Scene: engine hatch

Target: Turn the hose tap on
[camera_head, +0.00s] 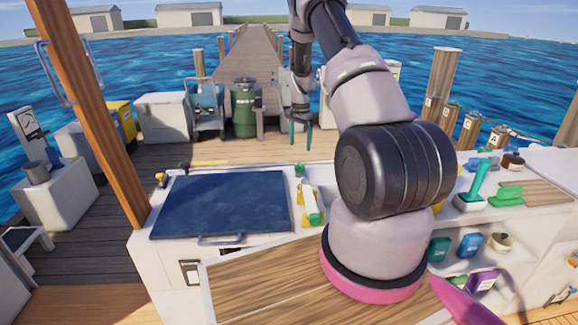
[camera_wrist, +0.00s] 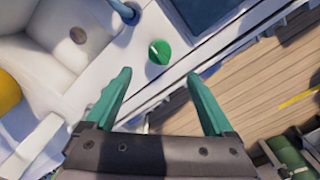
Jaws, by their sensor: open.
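A round green knob (camera_wrist: 159,51) with a small white mark, apparently the hose tap, sits on the white counter in the wrist view. It lies just past my open fingertips, roughly centred between them in the picture. In the head view, a small green piece (camera_head: 299,170) at the back edge of the counter, right of the dark blue hatch, looks like the same knob. My gripper (camera_head: 301,130) points down near this back edge, its teal fingers apart. My gripper (camera_wrist: 157,76) is open and empty. I cannot tell its exact height above the knob.
The dark blue hatch (camera_head: 222,205) is closed, left of the knob. A yellow and green bottle-like item (camera_head: 313,213) lies in front of the knob. A blue piece (camera_wrist: 123,10) is near the knob. A green drum (camera_head: 245,110) stands on the dock. A green brush (camera_head: 478,180) is far right.

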